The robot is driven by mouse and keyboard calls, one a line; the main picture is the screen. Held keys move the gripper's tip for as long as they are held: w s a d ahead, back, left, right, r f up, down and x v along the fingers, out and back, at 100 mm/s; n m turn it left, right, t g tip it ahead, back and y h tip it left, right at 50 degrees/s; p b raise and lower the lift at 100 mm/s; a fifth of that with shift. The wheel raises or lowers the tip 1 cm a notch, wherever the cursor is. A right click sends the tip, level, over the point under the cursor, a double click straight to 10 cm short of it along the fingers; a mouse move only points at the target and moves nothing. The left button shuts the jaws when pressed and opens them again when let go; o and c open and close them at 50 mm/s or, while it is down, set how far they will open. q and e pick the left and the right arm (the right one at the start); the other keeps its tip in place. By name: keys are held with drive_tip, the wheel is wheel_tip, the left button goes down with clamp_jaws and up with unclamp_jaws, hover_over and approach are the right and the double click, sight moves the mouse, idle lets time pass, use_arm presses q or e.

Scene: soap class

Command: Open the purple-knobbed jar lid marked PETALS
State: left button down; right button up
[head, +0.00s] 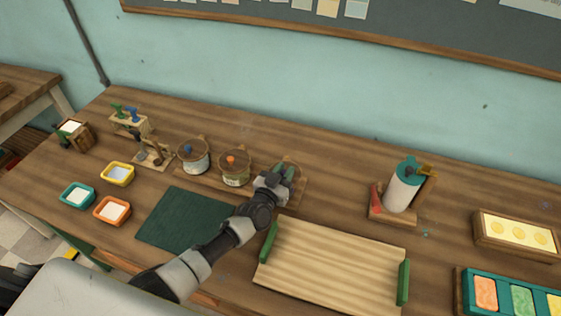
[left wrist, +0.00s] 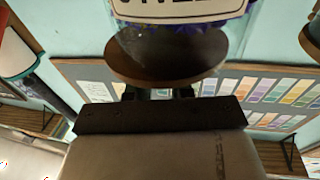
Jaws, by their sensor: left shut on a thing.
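The left wrist view appears upside down. It shows a glass jar (left wrist: 238,28) with purple contents and a pale label whose letters are cut off by the frame. The round brown lid (left wrist: 167,65) is at the jar's mouth; I cannot tell if there is a gap. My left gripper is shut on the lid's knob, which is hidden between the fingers. My right gripper is not in view.
A blue-knobbed jar (head: 194,156) and an orange-knobbed jar (head: 234,169) stand left of the gripper. A ribbed wooden tray (head: 330,262) with green handles lies in front right. A dark green mat (head: 185,219) lies front left.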

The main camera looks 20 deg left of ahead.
use_arm(q)
drive_tip(key=shift+w+d+r+n+y, duration=0.2)
drive_tip(key=shift+n+y, duration=0.1)
drive_tip(key=shift+y, duration=0.3)
drive_tip(key=c, duration=1.1)
unclamp_jaws()
drive_tip(key=shift+s+f, duration=0.1)
drive_tip(key=shift+f, duration=0.1)
drive_tip(key=shift+o, duration=0.2)
drive_tip(key=s+a, duration=0.1)
drive_tip(key=s, duration=0.9)
drive_tip(key=shift+s+a, duration=0.3)
drive_tip(key=shift+s, duration=0.05)
